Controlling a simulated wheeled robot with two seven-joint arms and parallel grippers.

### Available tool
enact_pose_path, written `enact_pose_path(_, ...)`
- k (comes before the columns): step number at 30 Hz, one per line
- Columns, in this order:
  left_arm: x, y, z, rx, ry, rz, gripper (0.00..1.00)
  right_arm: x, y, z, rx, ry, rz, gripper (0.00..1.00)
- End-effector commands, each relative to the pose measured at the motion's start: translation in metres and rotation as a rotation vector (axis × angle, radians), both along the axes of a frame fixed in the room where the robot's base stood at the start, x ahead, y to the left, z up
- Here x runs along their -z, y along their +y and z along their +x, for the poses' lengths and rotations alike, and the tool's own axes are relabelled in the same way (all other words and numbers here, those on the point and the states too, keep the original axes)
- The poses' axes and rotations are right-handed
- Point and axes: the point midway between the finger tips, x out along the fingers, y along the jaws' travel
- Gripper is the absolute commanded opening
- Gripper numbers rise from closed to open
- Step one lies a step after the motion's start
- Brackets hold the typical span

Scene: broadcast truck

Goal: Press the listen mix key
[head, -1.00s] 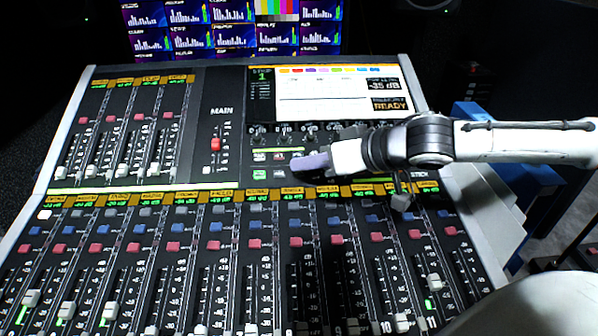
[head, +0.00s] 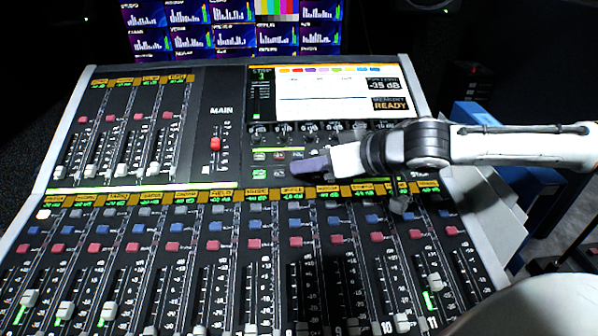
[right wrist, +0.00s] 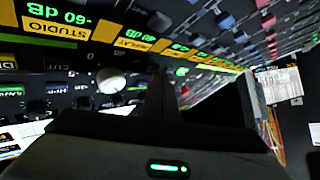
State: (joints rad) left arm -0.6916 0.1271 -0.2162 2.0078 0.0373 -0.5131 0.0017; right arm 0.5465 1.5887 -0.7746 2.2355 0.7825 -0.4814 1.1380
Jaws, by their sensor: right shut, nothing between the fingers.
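The mixing console (head: 215,100) fills the middle of the head view. A small block of lit keys (head: 260,174) sits below its screen, right of the red MAIN fader; their lettering is too small to read, so I cannot tell which is the listen mix key. My right gripper (head: 294,170) is shut and empty, its tips just right of these keys, over the panel above the strip labels. Contact cannot be told. In the right wrist view the fingers (right wrist: 163,98) point at the panel beside a pale round knob or cap (right wrist: 111,80). My left gripper is out of view.
The console screen (head: 325,95) stands just beyond the gripper, with a row of knobs under it. Channel strips with red, blue and grey buttons and faders (head: 108,311) fill the near side. Monitors (head: 230,28) stand behind. A blue object (head: 475,115) is at the right.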

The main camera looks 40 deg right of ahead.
Motion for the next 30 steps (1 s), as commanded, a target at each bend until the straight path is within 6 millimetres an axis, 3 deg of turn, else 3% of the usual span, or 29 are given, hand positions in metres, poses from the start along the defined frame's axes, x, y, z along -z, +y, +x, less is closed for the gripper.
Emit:
enact_pose_path(17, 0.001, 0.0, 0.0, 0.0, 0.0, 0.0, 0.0, 0.004, -0.001, 0.001, 0.0, 0.001, 0.0, 0.0)
enact_pose_path(30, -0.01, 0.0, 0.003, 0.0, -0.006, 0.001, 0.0, -0.012, 0.002, -0.005, -0.001, 0.001, -0.001, 0.0)
